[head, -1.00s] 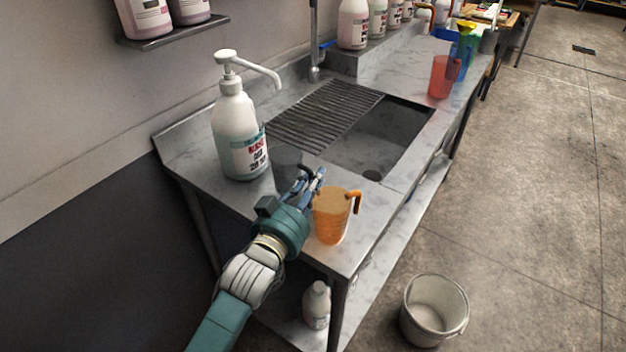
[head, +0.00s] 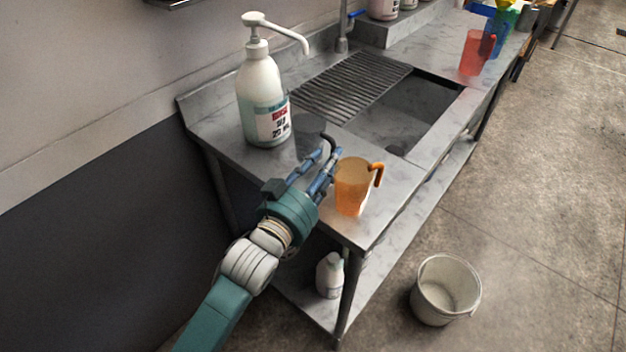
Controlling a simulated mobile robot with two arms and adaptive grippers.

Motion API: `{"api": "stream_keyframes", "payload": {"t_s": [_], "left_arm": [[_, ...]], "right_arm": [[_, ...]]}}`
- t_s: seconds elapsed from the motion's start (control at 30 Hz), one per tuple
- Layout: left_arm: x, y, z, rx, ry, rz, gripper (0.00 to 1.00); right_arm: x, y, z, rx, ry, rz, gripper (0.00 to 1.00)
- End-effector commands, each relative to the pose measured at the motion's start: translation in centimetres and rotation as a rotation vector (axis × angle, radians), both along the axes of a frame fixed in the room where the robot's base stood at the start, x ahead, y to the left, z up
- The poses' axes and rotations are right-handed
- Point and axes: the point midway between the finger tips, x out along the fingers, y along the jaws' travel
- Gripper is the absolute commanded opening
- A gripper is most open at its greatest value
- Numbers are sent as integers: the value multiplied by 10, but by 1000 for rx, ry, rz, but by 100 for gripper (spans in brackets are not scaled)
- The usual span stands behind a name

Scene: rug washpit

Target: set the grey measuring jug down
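The grey measuring jug (head: 308,143) is a see-through dark jug near the front end of the steel sink bench (head: 232,150), beside the pump bottle. It looks upright and low at the bench top; whether its base touches is hidden. Its dark curved handle faces my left gripper (head: 331,152). The blue fingers reach to the handle, one on each side, and cover part of the jug. I cannot tell whether they pinch the handle or stand apart from it. My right gripper is not in view.
An orange jug (head: 351,190) stands close to the right of my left gripper. A large white pump bottle (head: 262,105) stands at left. Behind are the drain grid (head: 350,85), the sink basin (head: 415,105) and a red jug (head: 474,53). A bucket (head: 444,291) stands on the floor.

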Motion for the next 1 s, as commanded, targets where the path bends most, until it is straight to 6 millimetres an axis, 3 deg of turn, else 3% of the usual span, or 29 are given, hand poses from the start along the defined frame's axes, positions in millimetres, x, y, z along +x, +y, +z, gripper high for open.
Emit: {"api": "stream_keyframes", "payload": {"t_s": [0.2, 0.4, 1.0], "left_arm": [[-43, 20, -2, 1, 2, 0, 34], [-63, 29, -1, 1, 2, 0, 34], [-67, 31, 0, 0, 0, 0, 34]], "right_arm": [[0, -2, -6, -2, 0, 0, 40], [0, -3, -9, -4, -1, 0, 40], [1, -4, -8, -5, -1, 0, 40]]}}
